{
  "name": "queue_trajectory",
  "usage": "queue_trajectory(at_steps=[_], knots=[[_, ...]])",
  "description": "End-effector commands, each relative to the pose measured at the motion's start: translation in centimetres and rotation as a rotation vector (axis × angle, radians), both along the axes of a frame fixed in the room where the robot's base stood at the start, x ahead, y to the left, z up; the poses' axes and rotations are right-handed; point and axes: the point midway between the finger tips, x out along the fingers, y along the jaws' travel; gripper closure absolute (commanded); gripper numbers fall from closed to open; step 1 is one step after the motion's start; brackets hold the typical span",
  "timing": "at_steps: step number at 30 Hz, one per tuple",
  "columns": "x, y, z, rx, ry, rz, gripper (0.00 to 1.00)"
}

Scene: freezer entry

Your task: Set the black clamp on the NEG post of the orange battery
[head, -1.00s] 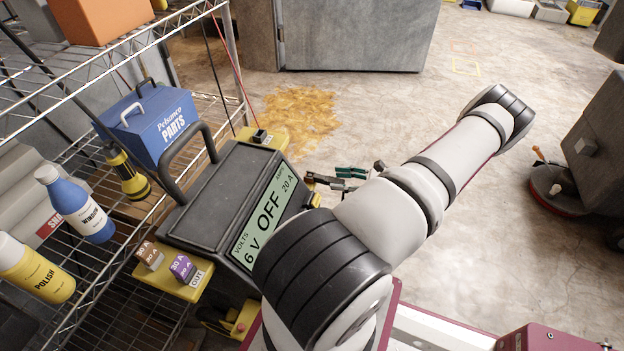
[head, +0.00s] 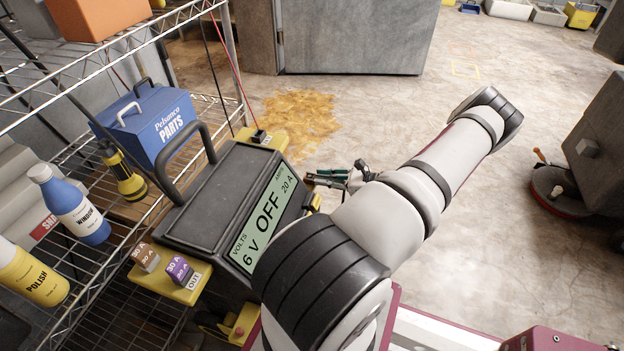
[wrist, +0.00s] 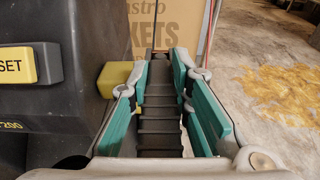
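A black ridged part, which looks like the black clamp (wrist: 159,122), lies lengthwise between my fingers in the wrist view. My gripper (wrist: 163,78) has teal pads on both sides of it, with gaps visible nearer the camera; contact at the tips is unclear. In the head view my gripper (head: 327,177) is at the right side of the charger (head: 212,185), partly behind my arm, and the dark clamp (head: 311,181) shows small there. The charger's display reads 6 V, OFF, 20 A. I cannot identify the orange battery or its NEG post in either view.
A wire shelf (head: 115,45) at left holds a blue parts box (head: 150,125), a flashlight (head: 125,180) and bottles. A yellow block (wrist: 118,80) stands beside my left finger. A cardboard box (wrist: 180,25) is ahead. Stained floor (head: 300,115) at right is open.

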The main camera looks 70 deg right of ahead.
Motion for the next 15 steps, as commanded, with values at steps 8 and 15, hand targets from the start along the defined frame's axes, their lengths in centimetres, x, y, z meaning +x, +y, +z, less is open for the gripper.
queue_trajectory(at_steps=[8, 15], knots=[[0.0, 0.0, 0.0, 0.000, -0.001, 0.000, 1.00], [0.0, -0.1, 2.3, -0.002, 0.000, 0.000, 1.00]])
